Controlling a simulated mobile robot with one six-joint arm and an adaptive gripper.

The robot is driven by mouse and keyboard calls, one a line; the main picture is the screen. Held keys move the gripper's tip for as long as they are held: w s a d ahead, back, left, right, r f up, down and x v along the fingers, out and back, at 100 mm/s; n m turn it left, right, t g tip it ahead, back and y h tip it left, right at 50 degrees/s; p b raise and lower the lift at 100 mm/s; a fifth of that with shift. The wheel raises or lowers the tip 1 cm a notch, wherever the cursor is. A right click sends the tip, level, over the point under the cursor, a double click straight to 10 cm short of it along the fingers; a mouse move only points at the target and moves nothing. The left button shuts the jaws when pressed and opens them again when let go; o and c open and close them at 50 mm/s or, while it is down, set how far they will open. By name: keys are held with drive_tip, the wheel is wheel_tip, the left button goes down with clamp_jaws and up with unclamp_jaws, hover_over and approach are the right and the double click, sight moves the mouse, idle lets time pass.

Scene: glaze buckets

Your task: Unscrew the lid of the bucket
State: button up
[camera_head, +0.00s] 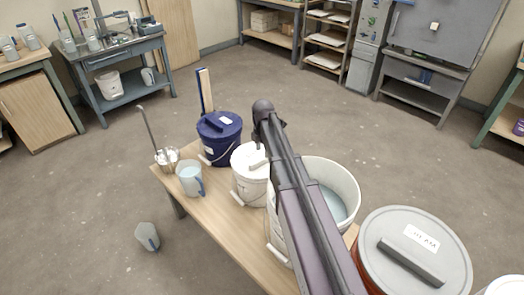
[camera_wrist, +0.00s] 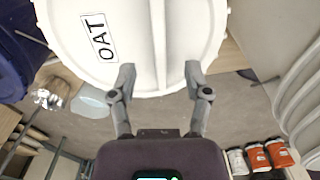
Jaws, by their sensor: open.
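A white bucket (camera_head: 250,188) with a white lid stands on the wooden table, partly hidden by my arm. In the wrist view its lid (camera_wrist: 88,62) fills the top, with a label reading "OAT" and a raised straight grip bar (camera_wrist: 174,45) across it. The lid sits on the bucket. My gripper (camera_wrist: 160,76) is open, its two fingers apart at the lid's near edge, one on each side of the bar's line. I cannot tell whether the fingers touch the lid. In the head view the fingers are mostly hidden.
A dark blue lidded bucket (camera_head: 220,149) stands behind left, a jug (camera_head: 189,181) at left. A large open white bucket (camera_head: 343,178) and a grey-lidded bucket (camera_head: 452,250) stand to the right. A long-handled tool stands in a small container (camera_head: 166,158). Another jug (camera_head: 147,237) is at lower left.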

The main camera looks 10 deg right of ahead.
sight(263, 159)
drive_tip(key=shift+f+b, duration=1.95)
drive_tip(key=shift+f, duration=0.2)
clamp_jaws()
